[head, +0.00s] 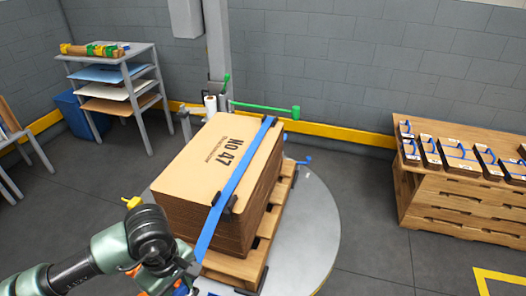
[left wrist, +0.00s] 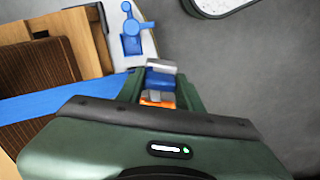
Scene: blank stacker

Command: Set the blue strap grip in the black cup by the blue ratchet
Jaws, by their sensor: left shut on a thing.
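The blue strap (head: 238,182) lies over the top of the cardboard stack and runs down its near side. In the left wrist view the strap (left wrist: 60,104) runs from the stack to my left gripper (left wrist: 160,88). That gripper is shut on the blue strap grip (left wrist: 160,78), which has a grey end; orange shows just below it. The blue ratchet (left wrist: 132,32) stands beyond the fingertips, near the wooden pallet, apart from the grip. I cannot clearly make out the black cup. In the head view my left gripper is low, at the near side of the stack, partly cut off. My right gripper is not in view.
The cardboard stack (head: 207,157) sits on a wooden pallet (head: 235,265) on a round grey turntable (head: 315,225). A green lever (head: 270,109) sticks out behind it. A wooden bench (head: 440,200) with strap trays stands right, a shelf rack (head: 125,75) left. Floor between is clear.

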